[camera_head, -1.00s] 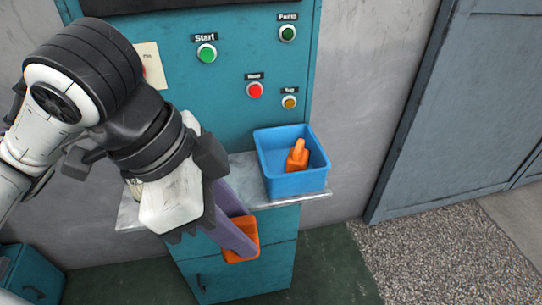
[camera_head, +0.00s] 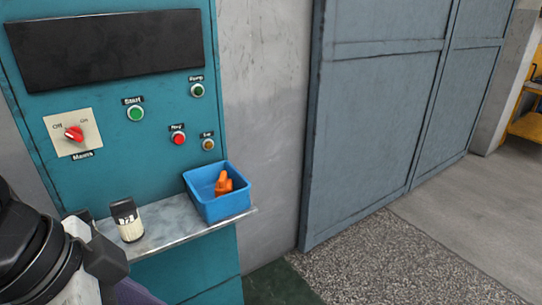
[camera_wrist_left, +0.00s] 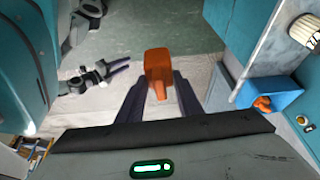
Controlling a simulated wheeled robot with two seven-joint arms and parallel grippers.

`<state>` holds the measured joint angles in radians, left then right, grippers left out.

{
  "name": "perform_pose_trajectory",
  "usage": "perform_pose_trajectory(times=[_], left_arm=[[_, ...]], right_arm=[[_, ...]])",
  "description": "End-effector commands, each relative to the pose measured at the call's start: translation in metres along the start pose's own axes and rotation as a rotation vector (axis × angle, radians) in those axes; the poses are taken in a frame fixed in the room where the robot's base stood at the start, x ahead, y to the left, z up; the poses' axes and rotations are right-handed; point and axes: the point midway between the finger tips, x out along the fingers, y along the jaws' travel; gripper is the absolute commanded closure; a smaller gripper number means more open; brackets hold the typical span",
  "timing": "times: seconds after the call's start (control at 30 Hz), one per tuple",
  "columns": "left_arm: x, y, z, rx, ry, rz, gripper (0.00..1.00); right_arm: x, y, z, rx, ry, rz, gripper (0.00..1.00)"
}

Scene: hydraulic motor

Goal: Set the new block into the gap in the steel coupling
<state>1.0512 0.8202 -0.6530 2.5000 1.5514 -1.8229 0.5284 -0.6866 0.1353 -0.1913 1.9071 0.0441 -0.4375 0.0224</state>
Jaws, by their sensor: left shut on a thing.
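My left gripper (camera_wrist_left: 160,95) is shut on an orange block (camera_wrist_left: 157,66), which sits between its purple fingertips in the left wrist view. In the head view, only part of my left arm and a bit of purple finger show at the lower left; the held block is out of that picture. Another orange block (camera_head: 223,184) lies in the blue bin (camera_head: 224,208) on the shelf. My right gripper (camera_wrist_left: 118,67) shows small at the left of the wrist view, away from the block; its opening is too small to judge. The steel coupling is not in view.
A metal shelf (camera_head: 172,236) on the teal control cabinet (camera_head: 105,75) carries the bin and a white jar with a dark lid (camera_head: 127,220). Buttons and a red switch (camera_head: 73,133) are above. Grey doors (camera_head: 375,110) stand right; floor before them is clear.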

Motion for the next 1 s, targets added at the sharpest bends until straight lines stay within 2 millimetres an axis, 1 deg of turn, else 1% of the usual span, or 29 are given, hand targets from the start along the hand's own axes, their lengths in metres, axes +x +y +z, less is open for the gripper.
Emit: perform_pose_trajectory(times=[0.27, 0.47, 0.6, 0.7, 0.8, 1.0], left_arm=[[0.017, -0.035, -0.005, -0.241, -0.008, -0.076, 0.92], [0.037, -0.077, -0.004, -0.509, -0.012, -0.180, 0.92], [0.053, -0.109, 0.002, -0.707, -0.011, -0.273, 0.92], [0.060, -0.127, 0.008, -0.818, -0.005, -0.332, 0.92], [0.065, -0.136, 0.011, -0.873, 0.000, -0.361, 0.92], [0.064, -0.140, 0.012, -0.887, 0.004, -0.374, 0.92]], right_arm=[[0.001, 0.001, -0.007, -0.002, 0.015, 0.001, 0.66], [0.001, 0.001, -0.006, -0.001, 0.013, 0.001, 0.66], [0.000, 0.001, -0.005, -0.001, 0.010, 0.001, 0.66], [0.000, 0.001, -0.004, -0.001, 0.009, 0.001, 0.66], [0.000, 0.001, -0.003, -0.001, 0.007, 0.001, 0.66], [0.000, 0.000, -0.002, 0.000, 0.004, 0.001, 0.66]])
